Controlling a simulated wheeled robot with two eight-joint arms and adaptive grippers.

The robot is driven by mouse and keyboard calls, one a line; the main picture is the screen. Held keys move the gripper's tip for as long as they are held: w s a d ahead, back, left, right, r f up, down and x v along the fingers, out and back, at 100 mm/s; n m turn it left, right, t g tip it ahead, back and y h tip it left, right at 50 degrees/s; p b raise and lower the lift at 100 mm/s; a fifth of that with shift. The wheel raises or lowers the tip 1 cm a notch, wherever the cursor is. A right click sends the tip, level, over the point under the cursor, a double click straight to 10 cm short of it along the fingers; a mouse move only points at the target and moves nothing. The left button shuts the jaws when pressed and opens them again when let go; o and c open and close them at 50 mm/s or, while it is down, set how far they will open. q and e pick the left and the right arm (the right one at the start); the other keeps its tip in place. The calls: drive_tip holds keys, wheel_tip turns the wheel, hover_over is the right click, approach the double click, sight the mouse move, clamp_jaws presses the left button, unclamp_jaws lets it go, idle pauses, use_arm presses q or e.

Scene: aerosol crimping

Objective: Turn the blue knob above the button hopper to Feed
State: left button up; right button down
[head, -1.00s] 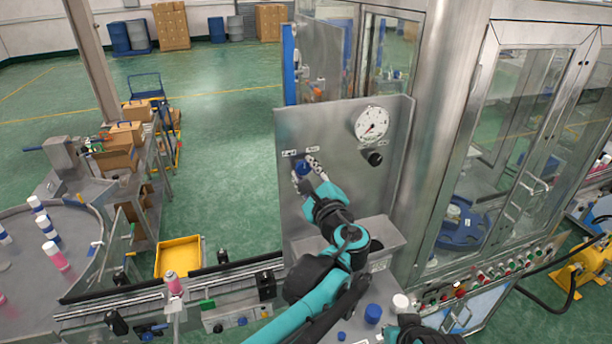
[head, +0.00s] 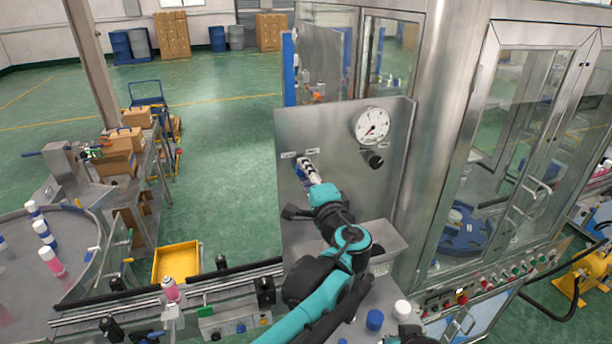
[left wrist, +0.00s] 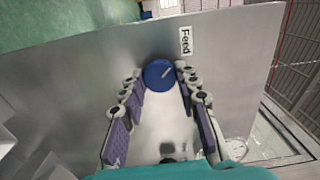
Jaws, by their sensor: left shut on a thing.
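The blue knob (left wrist: 159,75) sits on an upright steel panel (head: 340,128). In the left wrist view it lies between the fingertips of my left gripper (left wrist: 158,82), which is shut on it. The knob's white mark slants up and right, towards the "Feed" label (left wrist: 185,40). In the head view my left gripper (head: 304,168) reaches the panel's left part, and its fingers hide most of the knob. Two small labels sit just above; their words are too small to read there. The steel button hopper (head: 385,238) juts out below. My right gripper (head: 408,335) is partly visible at the bottom edge.
A blue cap (head: 374,320) and a white one (head: 402,309) stand below the hopper. A conveyor (head: 225,293) with a pink can (head: 171,289) runs to the left.

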use_arm(q)
drive_tip(key=shift+f+n, duration=0.1)
drive_tip(key=shift+n, duration=0.4)
drive_tip(key=o, duration=1.2)
drive_tip(key=shift+s, duration=0.1)
drive_tip(key=v, duration=1.2)
